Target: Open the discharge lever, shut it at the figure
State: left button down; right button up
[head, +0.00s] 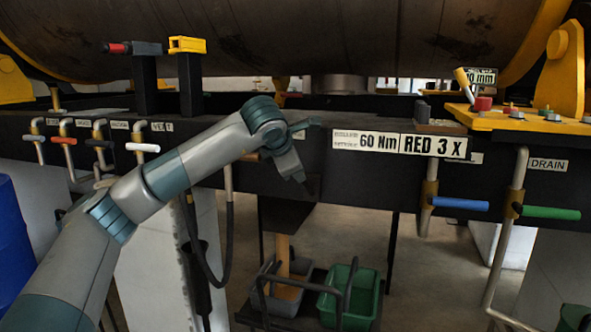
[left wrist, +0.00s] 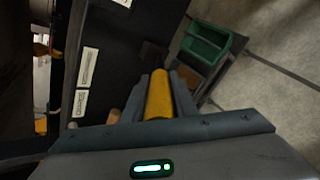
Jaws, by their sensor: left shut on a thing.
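My left arm reaches in from the left in the head view, and its gripper (head: 307,186) is at the front of the dark beam, left of the signs. In the left wrist view, the left gripper (left wrist: 158,82) is shut on a yellow cylindrical handle (left wrist: 158,98), which lies between its two grey fingers. In the head view I cannot make out this handle behind my wrist, nor how far it is turned. My right gripper is not in view.
A blue-handled lever (head: 460,203) and a green-handled lever (head: 548,212) labelled "DRAIN" hang at the right. Several small levers (head: 142,147) line the beam at the left. A green crate (head: 371,303) and a grey crate (head: 284,298) stand below. A hose (head: 228,235) hangs nearby.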

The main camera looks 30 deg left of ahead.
pick_arm(q)
jog(key=c, duration=1.5)
grip_release()
jog(key=shift+o, duration=0.2)
jog(key=shift+s, duration=0.1)
jog(key=v, duration=1.7)
jog(key=shift+b, duration=0.3)
jog(key=shift+s, duration=0.1)
